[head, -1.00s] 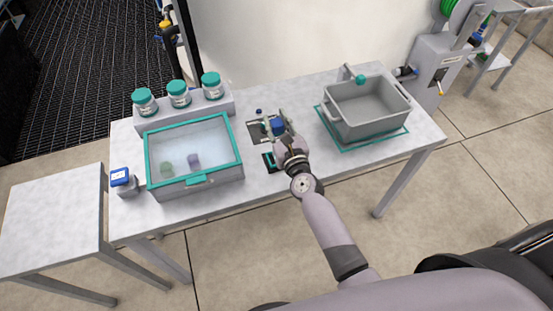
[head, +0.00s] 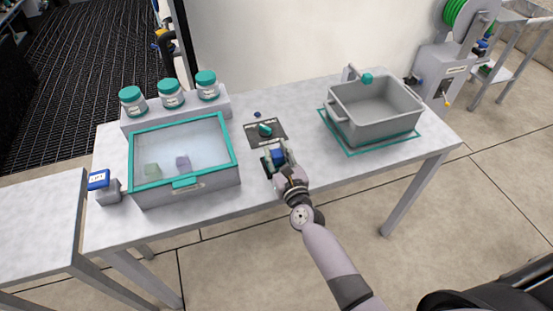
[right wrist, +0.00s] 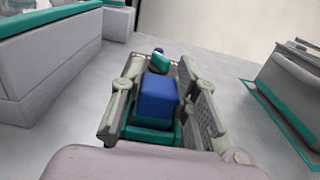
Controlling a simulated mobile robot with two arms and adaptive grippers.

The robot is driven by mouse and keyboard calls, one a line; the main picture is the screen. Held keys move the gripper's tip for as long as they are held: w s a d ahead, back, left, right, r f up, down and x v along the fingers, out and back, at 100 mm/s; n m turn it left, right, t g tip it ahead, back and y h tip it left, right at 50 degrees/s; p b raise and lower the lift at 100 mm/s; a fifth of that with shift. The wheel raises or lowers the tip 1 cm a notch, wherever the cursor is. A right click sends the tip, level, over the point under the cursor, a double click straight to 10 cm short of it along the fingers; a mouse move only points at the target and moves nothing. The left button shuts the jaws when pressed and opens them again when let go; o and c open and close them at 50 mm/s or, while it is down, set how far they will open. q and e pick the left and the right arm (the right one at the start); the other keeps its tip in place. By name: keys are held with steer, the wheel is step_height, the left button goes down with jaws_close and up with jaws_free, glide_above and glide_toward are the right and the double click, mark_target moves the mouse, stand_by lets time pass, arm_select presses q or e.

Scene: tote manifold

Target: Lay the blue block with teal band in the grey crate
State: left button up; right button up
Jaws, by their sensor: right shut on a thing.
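The blue block with teal band (right wrist: 157,100) is between the fingers of my right gripper (right wrist: 160,88), which is shut on it. In the head view, my right gripper (head: 274,157) is near the table's front edge, left of the grey crate, with the block's blue part showing between its fingers. The grey crate (head: 350,127) stands at the right of the table on a teal-edged mat, open at the top. No block shows inside it. The crate's side also shows at the right of the right wrist view (right wrist: 298,88). My left gripper is not in view.
A teal-rimmed bin (head: 212,179) with a clear lid stands left. A dark plate with a teal handle (head: 264,130) lies just beyond my gripper. Several teal-lidded jars stand on a rack (head: 221,101) at back left. Clear table lies between gripper and crate.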

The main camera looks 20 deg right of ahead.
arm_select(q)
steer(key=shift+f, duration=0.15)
arm_select(e)
steer(key=shift+f, duration=0.1)
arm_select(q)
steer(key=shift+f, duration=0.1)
arm_select(e)
steer(key=shift+f, duration=0.1)
steer(key=shift+f, duration=0.15)
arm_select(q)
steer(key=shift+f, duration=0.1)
arm_select(e)
steer(key=o, duration=1.2)
steer(key=shift+c, duration=0.2)
arm_select(q)
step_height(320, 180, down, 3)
steer(key=b, duration=0.3)
arm_select(e)
steer(key=s, duration=1.7)
steer(key=shift+s+d+r, duration=0.15)
steer(key=shift+s+r, duration=0.05)
steer(key=shift+r, duration=0.2)
